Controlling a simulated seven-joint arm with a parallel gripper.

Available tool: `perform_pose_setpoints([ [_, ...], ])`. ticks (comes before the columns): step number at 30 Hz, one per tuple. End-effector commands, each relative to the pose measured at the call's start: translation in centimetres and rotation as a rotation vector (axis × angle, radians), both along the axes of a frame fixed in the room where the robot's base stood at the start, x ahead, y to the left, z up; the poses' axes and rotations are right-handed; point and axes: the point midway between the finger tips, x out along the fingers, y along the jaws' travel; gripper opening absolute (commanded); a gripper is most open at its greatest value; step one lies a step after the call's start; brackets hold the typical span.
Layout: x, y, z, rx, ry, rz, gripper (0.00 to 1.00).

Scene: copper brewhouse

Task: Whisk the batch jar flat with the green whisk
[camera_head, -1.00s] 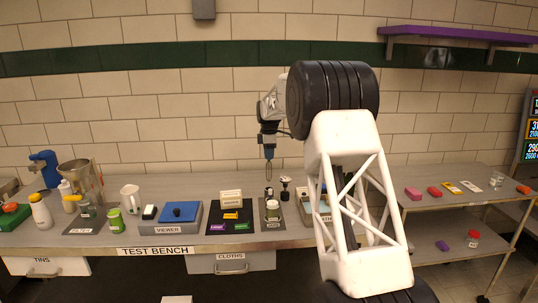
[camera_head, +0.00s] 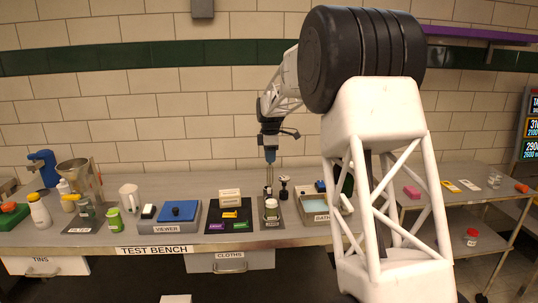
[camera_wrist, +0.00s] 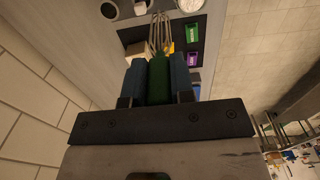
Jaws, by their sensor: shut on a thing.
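My gripper (camera_head: 270,158) points down over the back of the bench. In the wrist view my gripper (camera_wrist: 160,85) has its two blue fingers shut on the green handle of the whisk (camera_wrist: 159,88). The whisk's wire loops (camera_head: 270,177) hang below the fingers, above or behind a small dark holder (camera_head: 267,191); I cannot tell whether they touch it. A pale jar with a green band (camera_head: 271,210), likely the batch jar, stands upright on a dark mat in front of the whisk. A pale round top (camera_wrist: 189,4), perhaps this jar, is cut off at the wrist view's upper edge.
A black mat (camera_head: 214,222) with purple, green and orange pieces lies left of the jar. A dark-topped stand (camera_head: 284,188) is close right of the whisk. The bath tray (camera_head: 315,218) is further right, partly behind my arm. A blue-topped viewer (camera_head: 160,228) stands left.

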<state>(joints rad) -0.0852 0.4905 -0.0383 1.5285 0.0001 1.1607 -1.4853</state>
Motion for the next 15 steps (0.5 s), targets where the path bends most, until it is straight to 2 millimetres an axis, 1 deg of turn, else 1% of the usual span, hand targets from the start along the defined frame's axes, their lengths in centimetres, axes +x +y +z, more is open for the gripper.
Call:
perform_pose_setpoints([
  [1,-1.0,0.0,0.3,0.0,-0.001,0.0,0.0],
  [6,-3.5,0.0,0.6,0.0,0.001,0.0,0.0],
  [10,-4.7,0.0,0.8,0.0,0.0,0.0,0.0],
  [15,-5.4,-0.1,0.8,0.0,0.0,0.0,0.0],
])
